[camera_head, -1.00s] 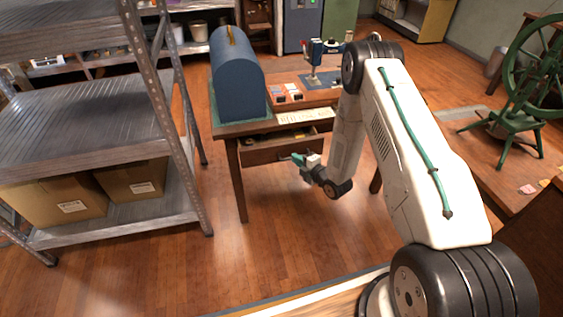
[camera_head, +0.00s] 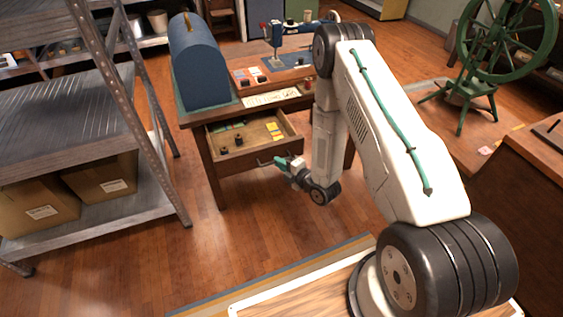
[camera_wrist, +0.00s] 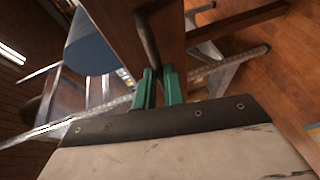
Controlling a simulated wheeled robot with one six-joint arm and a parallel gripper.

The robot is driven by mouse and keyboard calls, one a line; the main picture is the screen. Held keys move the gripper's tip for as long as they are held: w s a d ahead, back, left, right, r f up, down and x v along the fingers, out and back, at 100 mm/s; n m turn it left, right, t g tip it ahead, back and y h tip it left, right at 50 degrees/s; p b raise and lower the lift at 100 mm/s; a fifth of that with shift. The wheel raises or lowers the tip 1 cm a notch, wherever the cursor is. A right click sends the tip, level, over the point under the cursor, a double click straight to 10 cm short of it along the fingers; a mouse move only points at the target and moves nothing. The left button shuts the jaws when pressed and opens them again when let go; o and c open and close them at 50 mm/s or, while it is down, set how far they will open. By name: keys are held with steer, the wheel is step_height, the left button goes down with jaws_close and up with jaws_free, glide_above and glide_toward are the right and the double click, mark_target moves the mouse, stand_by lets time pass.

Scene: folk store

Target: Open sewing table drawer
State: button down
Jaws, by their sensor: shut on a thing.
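The wooden sewing table (camera_head: 203,113) stands in the upper middle of the head view. Its drawer (camera_head: 256,155) is pulled well out, and several small items lie inside, among them dark spools and yellow and red pieces. My gripper (camera_head: 277,162) is at the drawer front with its green fingers on the dark handle. In the wrist view, the green fingers (camera_wrist: 159,88) are closed around the dark bar handle (camera_wrist: 148,42), which stands out from the wooden drawer front (camera_wrist: 115,30).
A blue domed case (camera_head: 200,65) and a small sewing machine (camera_head: 273,45) are on the tabletop. A metal shelf (camera_head: 75,115) with cardboard boxes stands close at left. A green spinning wheel (camera_head: 505,40) stands at right. Open wooden floor lies in front of the drawer.

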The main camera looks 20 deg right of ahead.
steer(key=shift+s+a, duration=0.15)
steer(key=shift+a, duration=0.3)
steer(key=c, duration=1.5)
jaws_free()
steer(key=shift+d+v, duration=0.1)
steer(key=shift+v, duration=1.9)
steer(key=shift+d+v, duration=0.15)
steer(key=shift+v, duration=1.8)
